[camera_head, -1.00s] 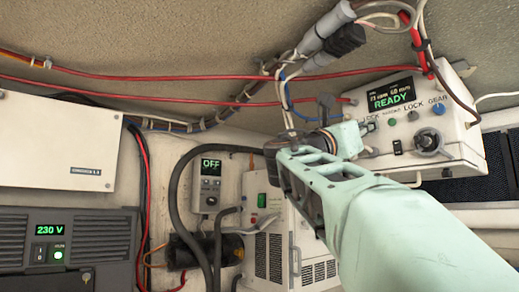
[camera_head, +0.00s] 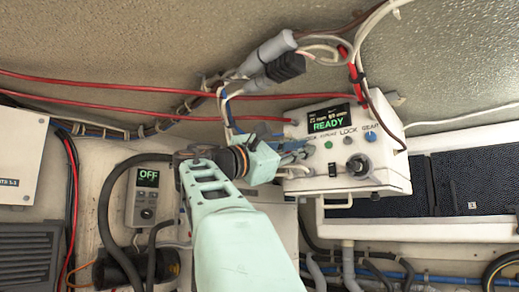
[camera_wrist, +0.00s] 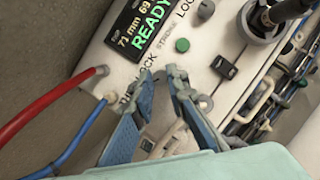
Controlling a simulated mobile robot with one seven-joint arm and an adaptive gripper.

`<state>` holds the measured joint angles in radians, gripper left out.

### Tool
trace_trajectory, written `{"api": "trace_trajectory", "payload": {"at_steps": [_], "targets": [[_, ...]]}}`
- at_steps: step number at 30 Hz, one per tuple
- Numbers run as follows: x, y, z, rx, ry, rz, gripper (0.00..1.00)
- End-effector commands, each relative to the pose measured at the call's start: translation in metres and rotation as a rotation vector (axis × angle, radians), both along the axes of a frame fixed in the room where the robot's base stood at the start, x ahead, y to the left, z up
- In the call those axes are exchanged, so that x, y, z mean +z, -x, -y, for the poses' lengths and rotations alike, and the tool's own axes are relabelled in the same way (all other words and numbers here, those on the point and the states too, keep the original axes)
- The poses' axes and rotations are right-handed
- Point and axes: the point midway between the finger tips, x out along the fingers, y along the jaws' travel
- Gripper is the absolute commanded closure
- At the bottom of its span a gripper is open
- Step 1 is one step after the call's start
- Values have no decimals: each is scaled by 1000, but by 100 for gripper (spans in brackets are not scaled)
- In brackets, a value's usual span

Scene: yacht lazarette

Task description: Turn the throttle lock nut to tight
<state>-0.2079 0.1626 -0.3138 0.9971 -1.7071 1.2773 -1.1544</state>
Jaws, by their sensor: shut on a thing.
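The throttle control box (camera_head: 345,186) is a white unit with a green READY screen (camera_head: 326,119), up on the wall right of centre. My gripper (camera_head: 300,153) is at the left part of its face, by a partly hidden LOCK label. In the wrist view, my two blue-grey fingers (camera_wrist: 162,78) point at the face beside that LOCK label (camera_wrist: 143,138). They are closed on a small part there, which I take to be the throttle lock nut. The nut is largely hidden between and behind the fingers, so its turn angle cannot be told.
Near the fingers are a green button (camera_wrist: 182,45), a black rocker switch (camera_wrist: 224,66) and a lever in a round boot (camera_wrist: 265,20). A blue knob (camera_head: 369,136) is farther right. Red (camera_wrist: 45,108) and blue cables leave the box's left side. Grey connectors (camera_head: 267,53) hang above.

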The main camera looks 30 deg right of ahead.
Motion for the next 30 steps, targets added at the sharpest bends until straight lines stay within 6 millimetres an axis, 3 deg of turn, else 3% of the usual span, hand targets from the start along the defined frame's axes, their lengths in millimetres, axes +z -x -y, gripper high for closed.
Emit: {"api": "trace_trajectory", "payload": {"at_steps": [30], "targets": [[10,-2,-1,0,-352,850,100]]}}
